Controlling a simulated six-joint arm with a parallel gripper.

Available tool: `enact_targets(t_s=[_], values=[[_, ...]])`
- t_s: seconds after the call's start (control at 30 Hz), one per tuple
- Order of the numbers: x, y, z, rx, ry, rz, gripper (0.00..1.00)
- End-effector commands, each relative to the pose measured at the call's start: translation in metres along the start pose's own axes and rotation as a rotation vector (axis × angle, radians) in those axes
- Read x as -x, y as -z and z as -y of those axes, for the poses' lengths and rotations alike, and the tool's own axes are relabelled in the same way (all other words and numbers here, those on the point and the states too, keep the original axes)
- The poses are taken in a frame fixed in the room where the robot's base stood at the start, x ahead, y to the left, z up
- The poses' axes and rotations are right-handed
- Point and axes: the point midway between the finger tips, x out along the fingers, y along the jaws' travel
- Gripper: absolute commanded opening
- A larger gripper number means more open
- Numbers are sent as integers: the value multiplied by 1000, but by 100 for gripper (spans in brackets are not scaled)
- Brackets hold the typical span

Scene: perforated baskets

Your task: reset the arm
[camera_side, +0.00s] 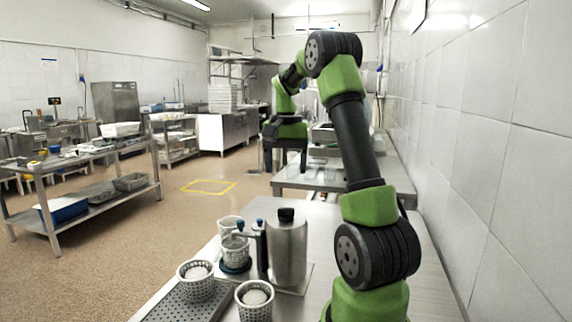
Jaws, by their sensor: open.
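My green and black arm rises from the steel table (432,290) and arches over it. My gripper (286,168) hangs fingers down, open and empty, well above and beyond the baskets. One white perforated basket (197,288) and another at the front (254,309) each hold a round whitish item. A third basket (235,254) is at the blue-knobbed fixture beside a steel cylinder (289,252) with a black cap. A paler cup or basket (229,224) is just behind it. My gripper touches none of them.
A perforated drain tray (166,309) lies at the table's front left. A white tiled wall (500,130) stands close on the right. Another steel table (330,181) with clear containers is behind my gripper. A shelf table (85,165) stands at the left across open floor.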

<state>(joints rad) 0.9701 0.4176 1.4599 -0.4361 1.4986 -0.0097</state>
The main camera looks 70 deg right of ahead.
Motion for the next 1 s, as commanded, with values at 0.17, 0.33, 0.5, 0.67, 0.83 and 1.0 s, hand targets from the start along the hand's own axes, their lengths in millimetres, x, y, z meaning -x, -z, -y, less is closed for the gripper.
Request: enact_targets(t_s=[0.17,0.33,0.5,0.67,0.83,1.0], values=[[0,0,0,0,0,0,68],[0,0,0,0,0,0,68],[10,-17,14,64,25,-26,68],[37,-82,47,277,119,-107,68],[56,-172,59,553,273,-195,68],[56,-247,42,793,441,-251,68]])
